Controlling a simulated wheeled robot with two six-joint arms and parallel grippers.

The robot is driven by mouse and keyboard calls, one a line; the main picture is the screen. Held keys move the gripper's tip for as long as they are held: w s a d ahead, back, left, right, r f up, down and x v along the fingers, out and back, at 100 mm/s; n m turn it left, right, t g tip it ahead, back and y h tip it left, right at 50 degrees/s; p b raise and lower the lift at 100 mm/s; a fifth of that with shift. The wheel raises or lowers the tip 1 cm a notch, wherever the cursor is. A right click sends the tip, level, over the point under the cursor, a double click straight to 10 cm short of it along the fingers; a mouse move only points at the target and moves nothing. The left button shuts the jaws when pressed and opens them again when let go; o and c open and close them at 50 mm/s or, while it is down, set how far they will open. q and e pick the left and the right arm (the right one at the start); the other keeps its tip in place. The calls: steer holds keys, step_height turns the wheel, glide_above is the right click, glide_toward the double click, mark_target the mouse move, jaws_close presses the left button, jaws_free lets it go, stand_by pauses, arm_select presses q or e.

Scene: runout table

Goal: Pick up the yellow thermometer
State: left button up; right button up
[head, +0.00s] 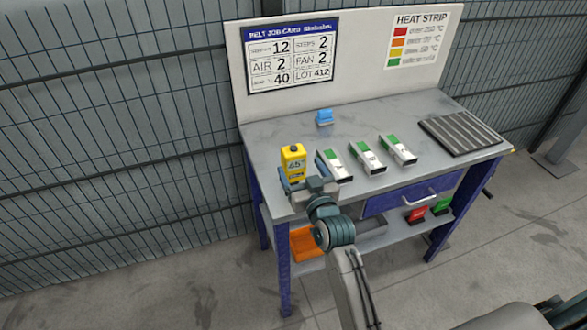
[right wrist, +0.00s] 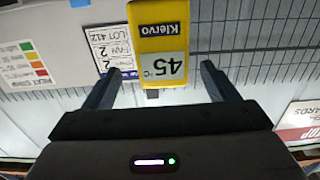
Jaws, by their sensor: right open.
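The yellow thermometer (head: 293,160) stands upright at the left front of the table, its display reading 45. It also shows in the right wrist view (right wrist: 158,30), upside down, with the label "Klervo". My right gripper (head: 306,184) is at the table's front left edge, right by the thermometer and hiding its lower part in the head view. In the right wrist view its two fingers (right wrist: 158,70) are apart, with the thermometer showing between them. I cannot tell whether either finger touches it. My left gripper is not in view.
Several white-and-green boxes (head: 367,157) stand in a row right of the thermometer. A blue item (head: 324,117) is behind them, and a dark ribbed tray (head: 460,132) lies at the right.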

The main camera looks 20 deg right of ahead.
mark_target(297, 163)
steer(key=w, duration=0.1)
steer(key=w+p, duration=0.1)
steer(key=w, duration=0.1)
steer(key=w+p, duration=0.1)
steer(key=w, duration=0.1)
steer(key=shift+a+r, duration=0.15)
steer(key=shift+a, duration=0.1)
steer(key=shift+w, duration=0.2)
steer(key=shift+s, duration=0.1)
steer(key=c, duration=1.1)
steer(key=shift+o, duration=0.2)
